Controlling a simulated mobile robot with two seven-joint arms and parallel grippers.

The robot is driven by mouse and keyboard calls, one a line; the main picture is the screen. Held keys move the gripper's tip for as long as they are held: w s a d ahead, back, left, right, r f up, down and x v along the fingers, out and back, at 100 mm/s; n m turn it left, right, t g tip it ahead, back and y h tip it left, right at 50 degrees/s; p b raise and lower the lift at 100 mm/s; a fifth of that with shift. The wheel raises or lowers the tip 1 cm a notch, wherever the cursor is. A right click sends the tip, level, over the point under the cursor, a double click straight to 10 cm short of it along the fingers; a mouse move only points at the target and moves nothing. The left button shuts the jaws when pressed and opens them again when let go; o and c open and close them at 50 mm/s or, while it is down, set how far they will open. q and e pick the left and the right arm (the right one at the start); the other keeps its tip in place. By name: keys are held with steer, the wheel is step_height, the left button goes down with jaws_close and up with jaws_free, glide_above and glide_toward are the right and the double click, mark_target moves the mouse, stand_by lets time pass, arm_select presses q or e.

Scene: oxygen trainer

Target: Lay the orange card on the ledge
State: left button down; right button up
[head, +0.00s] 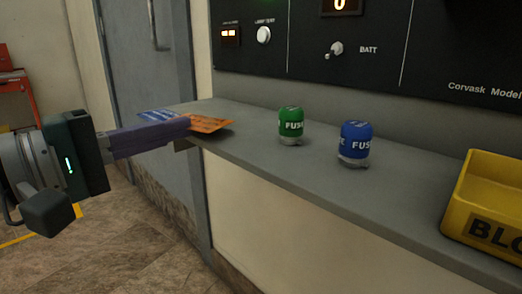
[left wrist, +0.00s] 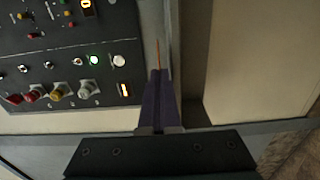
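The orange card (head: 209,123) is at the left end of the grey ledge (head: 245,126) in the head view, with a dark shadow just below it. My left gripper (head: 186,127) has its purple fingers together on the card's near left side. In the left wrist view the card (left wrist: 157,54) shows edge-on as a thin orange line standing out from the closed fingertips (left wrist: 159,73). Whether the card touches the ledge is hard to tell. My right gripper is not in view.
A blue card (head: 158,115) lies at the ledge's left end, partly behind my fingers. A green fuse (head: 291,124), a blue fuse (head: 355,143) and a yellow bin (head: 485,205) stand farther right. The black panel (head: 300,45) rises behind.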

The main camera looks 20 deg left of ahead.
arm_select(q)
steer(key=shift+f, duration=0.65)
steer(key=c, duration=1.6)
jaws_free()
steer(key=shift+f, duration=0.15)
steer(key=c, duration=1.1)
jaws_free()
steer(key=shift+c, duration=0.2)
